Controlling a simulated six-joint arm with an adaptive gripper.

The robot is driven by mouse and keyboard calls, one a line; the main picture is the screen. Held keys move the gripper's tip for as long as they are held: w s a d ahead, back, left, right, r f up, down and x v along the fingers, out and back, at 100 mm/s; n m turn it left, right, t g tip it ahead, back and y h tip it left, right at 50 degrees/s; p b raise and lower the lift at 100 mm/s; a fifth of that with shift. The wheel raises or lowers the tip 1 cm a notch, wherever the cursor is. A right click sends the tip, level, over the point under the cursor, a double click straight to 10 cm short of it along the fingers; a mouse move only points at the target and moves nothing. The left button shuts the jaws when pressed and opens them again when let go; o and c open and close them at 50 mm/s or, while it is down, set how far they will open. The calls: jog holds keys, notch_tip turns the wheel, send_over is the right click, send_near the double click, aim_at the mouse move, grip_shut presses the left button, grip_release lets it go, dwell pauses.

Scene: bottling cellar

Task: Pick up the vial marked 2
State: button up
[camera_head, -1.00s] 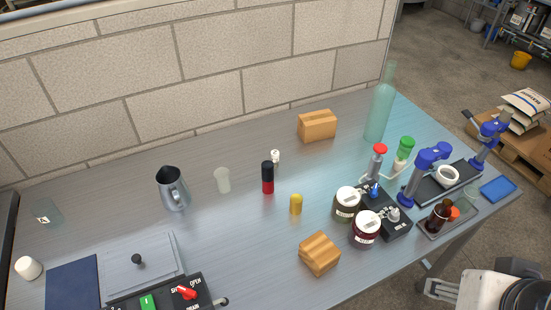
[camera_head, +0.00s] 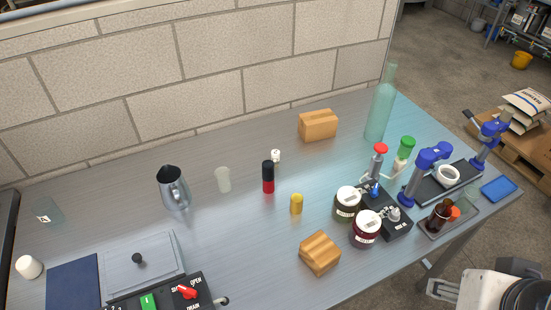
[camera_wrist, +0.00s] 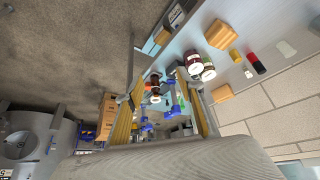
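No vial with a readable 2 shows in either view. Brown and orange shapes also show small between my fingers in the wrist view. My gripper (camera_wrist: 164,92) is open in the wrist view, its two yellowish fingers wide apart. Nothing is visibly held. The table items lie well beyond the fingertips.
Two labelled jars (camera_head: 366,229) stand by a black block (camera_head: 397,224). Blue clamp stands (camera_head: 428,165), a red-topped bottle (camera_head: 377,160), a green-topped bottle (camera_head: 403,155) and a tall glass bottle (camera_head: 381,108) crowd the right side. A wooden block (camera_head: 319,253) lies nearer the front edge.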

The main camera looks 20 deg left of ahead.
jog(key=shift+w, duration=0.1)
jog(key=w+a+r+n+t, duration=0.2)
jog(key=w+r, duration=0.1)
jog(key=w, duration=1.1)
jog(key=w+a+r+n+t, duration=0.1)
jog(key=w+r+t, duration=0.2)
jog(key=w, duration=1.1)
jog(key=w+a+f+n+t+y, duration=0.1)
jog(key=w+a+n+y, duration=0.1)
jog(key=w+a, duration=0.6)
jog(key=w+a+f+n+y, duration=0.2)
jog(key=w+a+f+y, duration=0.15)
jog(key=a, duration=0.35)
jog(key=w+a+f+n+y, duration=0.2)
jog(key=w+a+f, duration=0.25)
jog(key=a, duration=0.25)
jog(key=s+a+f+n+g+y, duration=0.2)
jog(key=a+f+g, duration=0.1)
jog(key=a+f, duration=0.3)
jog(key=s+a+f+n+g+y, duration=0.2)
jog(key=a+f, duration=0.4)
jog(key=a, duration=0.3)
jog(key=shift+a+f+n+g+y, duration=0.2)
jog(key=shift+a+n+g+y, duration=0.1)
jog(key=shift+g+y, duration=0.45)
